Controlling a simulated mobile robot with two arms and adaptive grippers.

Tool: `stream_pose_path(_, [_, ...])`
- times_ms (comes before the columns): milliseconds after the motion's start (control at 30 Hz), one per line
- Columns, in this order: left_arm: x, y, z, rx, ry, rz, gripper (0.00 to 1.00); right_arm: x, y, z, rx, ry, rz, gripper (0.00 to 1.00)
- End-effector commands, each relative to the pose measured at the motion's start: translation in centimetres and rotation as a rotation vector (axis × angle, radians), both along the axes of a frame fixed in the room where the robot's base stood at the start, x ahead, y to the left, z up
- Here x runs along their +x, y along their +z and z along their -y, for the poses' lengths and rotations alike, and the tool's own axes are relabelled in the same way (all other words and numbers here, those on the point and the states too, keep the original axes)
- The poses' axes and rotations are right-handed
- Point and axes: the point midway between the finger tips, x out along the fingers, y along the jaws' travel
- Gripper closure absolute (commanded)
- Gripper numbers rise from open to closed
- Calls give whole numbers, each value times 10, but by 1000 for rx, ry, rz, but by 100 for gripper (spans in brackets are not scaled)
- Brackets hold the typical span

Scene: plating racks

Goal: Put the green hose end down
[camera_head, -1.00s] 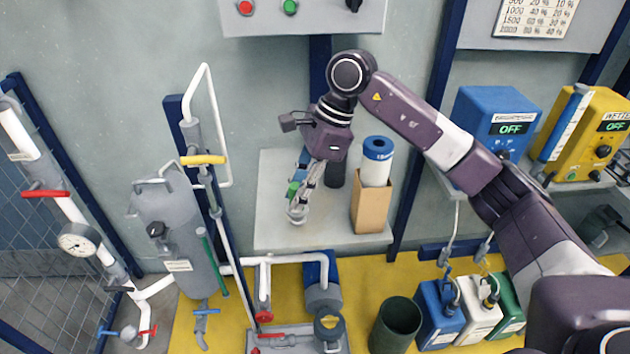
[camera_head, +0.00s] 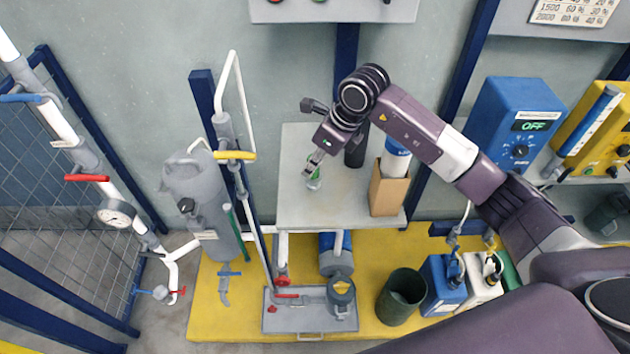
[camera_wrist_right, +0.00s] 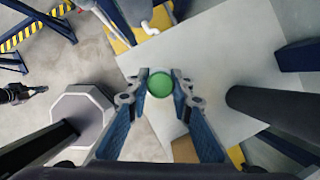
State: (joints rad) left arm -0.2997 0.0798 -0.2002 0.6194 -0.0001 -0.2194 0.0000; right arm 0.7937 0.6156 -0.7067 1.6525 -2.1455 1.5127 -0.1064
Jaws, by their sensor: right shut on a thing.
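My right gripper (camera_head: 313,178) is over the left part of the pale grey shelf (camera_head: 335,212) in the head view. Its fingers are shut on a small green piece (camera_head: 315,184), which I take for the green hose end. In the right wrist view the green piece shows as a round green face (camera_wrist_right: 159,83) between the two fingertips (camera_wrist_right: 158,90). The shelf (camera_wrist_right: 215,50) lies beyond it there. I cannot tell whether the piece touches the shelf.
A cardboard box (camera_head: 388,192) with a blue-and-white cylinder (camera_head: 396,155) stands at the shelf's right. A dark cylinder (camera_head: 355,152) stands behind my gripper. The grey tank (camera_head: 205,205) and pipework are to the left. The shelf's front middle is clear. A dark green bin (camera_head: 402,298) stands below.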

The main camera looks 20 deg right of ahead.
Motion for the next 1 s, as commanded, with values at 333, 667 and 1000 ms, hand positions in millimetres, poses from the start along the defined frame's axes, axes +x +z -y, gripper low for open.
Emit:
stream_pose_path(333, [0, 10, 0, 0, 0, 0, 100, 1, -43, -1, 2, 0, 1, 100])
stream_pose_path(667, [0, 19, 0, 0, 0, 0, 100, 0, -83, 0, 2, 0, 1, 100])
stream_pose_path(1000, [1, 13, 0, 0, 0, 0, 100, 1, -88, 0, 1, 1, 3, 100])
